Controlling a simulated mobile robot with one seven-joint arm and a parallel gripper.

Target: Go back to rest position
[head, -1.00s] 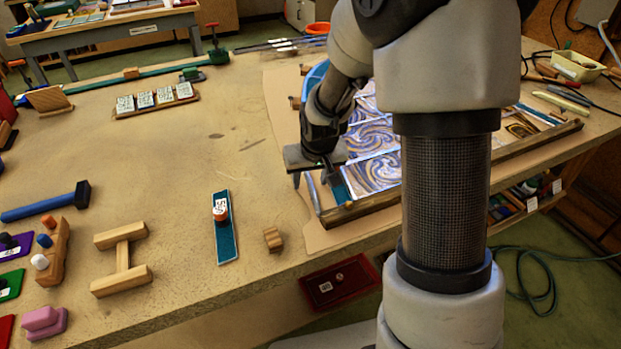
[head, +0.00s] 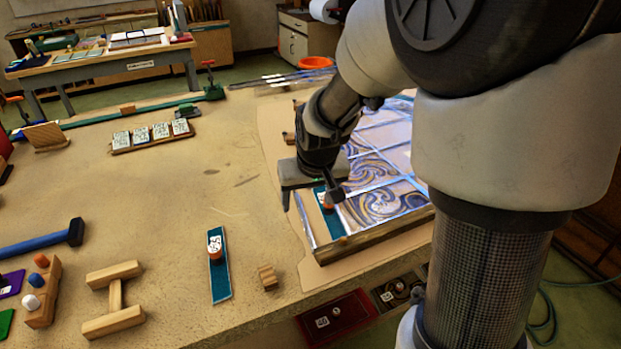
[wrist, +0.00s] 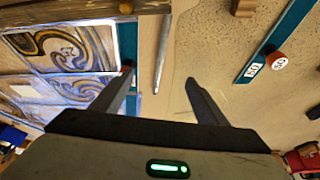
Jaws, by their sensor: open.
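My gripper (head: 312,200) is open over the near left corner of the leaded panel (head: 375,207). My arm hides the panel's right part.
A second teal strip (head: 219,281) with an orange knob lies on the table, beside a small wooden block (head: 268,276). A wooden H-shaped piece (head: 115,299) and a blue-handled hammer (head: 45,240) lie at left. A rack of white cards (head: 150,136) stands farther back. The table's middle is clear.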

